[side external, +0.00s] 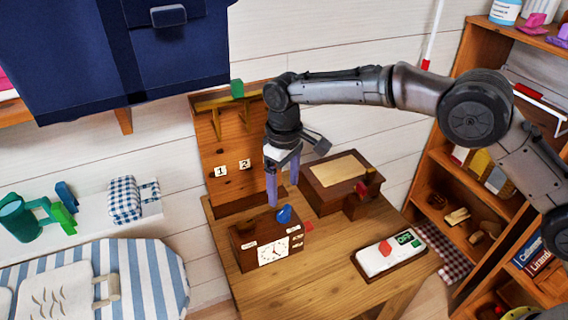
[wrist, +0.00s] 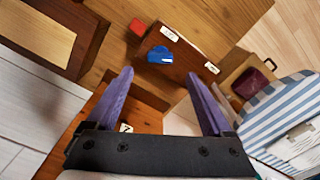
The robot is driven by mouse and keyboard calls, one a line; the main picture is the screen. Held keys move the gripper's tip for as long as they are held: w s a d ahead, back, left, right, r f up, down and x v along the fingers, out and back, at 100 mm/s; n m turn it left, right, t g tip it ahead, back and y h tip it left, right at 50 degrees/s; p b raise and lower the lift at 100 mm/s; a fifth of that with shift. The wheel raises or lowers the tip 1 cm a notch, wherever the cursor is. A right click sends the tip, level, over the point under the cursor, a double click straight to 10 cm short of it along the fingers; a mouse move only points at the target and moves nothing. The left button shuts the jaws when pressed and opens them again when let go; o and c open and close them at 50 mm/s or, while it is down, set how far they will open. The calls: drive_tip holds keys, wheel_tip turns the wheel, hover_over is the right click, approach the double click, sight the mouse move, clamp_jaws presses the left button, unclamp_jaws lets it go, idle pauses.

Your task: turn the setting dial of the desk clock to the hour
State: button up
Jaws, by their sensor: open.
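The desk clock (side external: 250,236) is a dark brown wooden box with a white face and small white labels, standing on the wooden desk. A blue dial (side external: 284,214) sits on its top, and a red knob (side external: 308,227) sticks out at its right end. My gripper (side external: 282,194) has purple fingers and hangs open just above and behind the clock, pointing down. In the wrist view the blue dial (wrist: 160,56) lies just beyond the gap between the open fingertips (wrist: 160,75), with the clock's top (wrist: 188,60) around it. Nothing is between the fingers. The clock face is hidden in the wrist view.
A wooden box with a pale top panel (side external: 338,170) stands behind the clock. A white device with a red button (side external: 378,260) lies at the desk's right. A back board with number tags (side external: 215,130) rises behind. Bare desk (side external: 320,275) lies in front of the clock.

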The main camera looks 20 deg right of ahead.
wheel_tip(320, 180, up, 7)
drive_tip(key=shift+f, duration=0.2)
drive_tip(key=shift+d, duration=0.1)
idle(0.4)
drive_tip(key=s+d+r+m+t, duration=0.2)
drive_tip(key=d+r, duration=0.8)
drive_tip(key=r, duration=0.4)
drive_tip(key=s+d+r+m+t, duration=0.2)
drive_tip(key=s+d+r, duration=0.5)
drive_tip(key=s+d, duration=0.35)
drive_tip(key=s+d+f+m+t, duration=0.1)
drive_tip(key=s+d, duration=0.1)
drive_tip(key=s, duration=0.4)
drive_tip(key=s+d+f, duration=0.2)
drive_tip(key=s+d, duration=0.1)
drive_tip(key=s, duration=0.4)
drive_tip(key=s+d+f+m, duration=0.1)
drive_tip(key=s+f, duration=0.7)
drive_tip(key=f, duration=0.3)
drive_tip(key=shift+d+t, duration=0.25)
drive_tip(key=shift+t, duration=0.05)
